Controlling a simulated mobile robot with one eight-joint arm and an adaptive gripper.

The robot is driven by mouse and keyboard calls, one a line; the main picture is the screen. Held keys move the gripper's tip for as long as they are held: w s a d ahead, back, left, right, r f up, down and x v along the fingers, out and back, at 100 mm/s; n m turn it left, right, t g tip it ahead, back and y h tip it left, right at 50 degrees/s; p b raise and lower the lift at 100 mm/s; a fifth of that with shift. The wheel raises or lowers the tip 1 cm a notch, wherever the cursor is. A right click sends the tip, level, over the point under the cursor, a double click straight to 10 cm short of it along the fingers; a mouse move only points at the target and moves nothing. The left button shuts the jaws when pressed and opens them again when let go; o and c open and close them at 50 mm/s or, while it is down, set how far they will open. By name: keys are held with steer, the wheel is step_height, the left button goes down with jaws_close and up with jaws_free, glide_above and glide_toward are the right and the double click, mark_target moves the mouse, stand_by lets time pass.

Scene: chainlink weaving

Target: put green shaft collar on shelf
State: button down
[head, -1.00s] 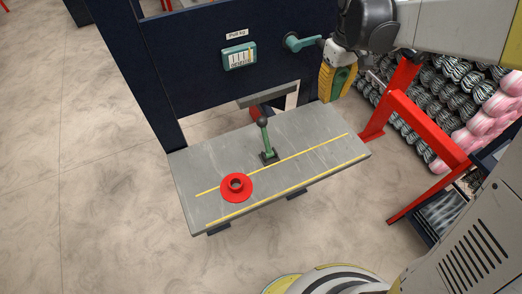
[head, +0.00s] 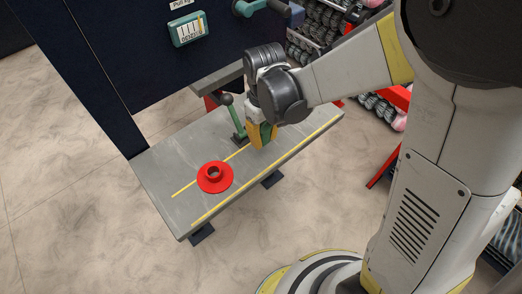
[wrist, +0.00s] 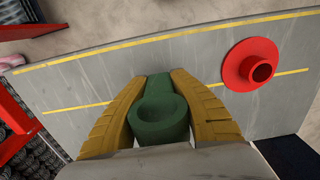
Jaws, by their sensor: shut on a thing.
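My gripper (wrist: 158,105) is shut on the green shaft collar (wrist: 160,114), a dark green ring with a short tab, held between the two yellow fingers in the wrist view. In the head view, my gripper (head: 263,136) points down over the grey shelf (head: 170,190), right of the green lever. The collar is mostly hidden there by the fingers. I cannot tell whether it touches the shelf.
A red flanged ring (head: 214,177) lies on the left part of the shelf; it also shows in the wrist view (wrist: 250,66). A green lever with a dark knob (head: 234,118) stands at the shelf's back. A dark blue panel (head: 125,70) rises behind. Shelf space between ring and gripper is clear.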

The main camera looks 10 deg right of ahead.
mark_target(262, 153)
steer(key=shift+s+a+f, duration=0.3)
steer(key=shift+f, duration=0.15)
steer(key=shift+f+b, duration=0.85)
steer(key=shift+f, duration=0.9)
steer(key=shift+f, duration=0.15)
steer(key=c, duration=1.2)
jaws_free()
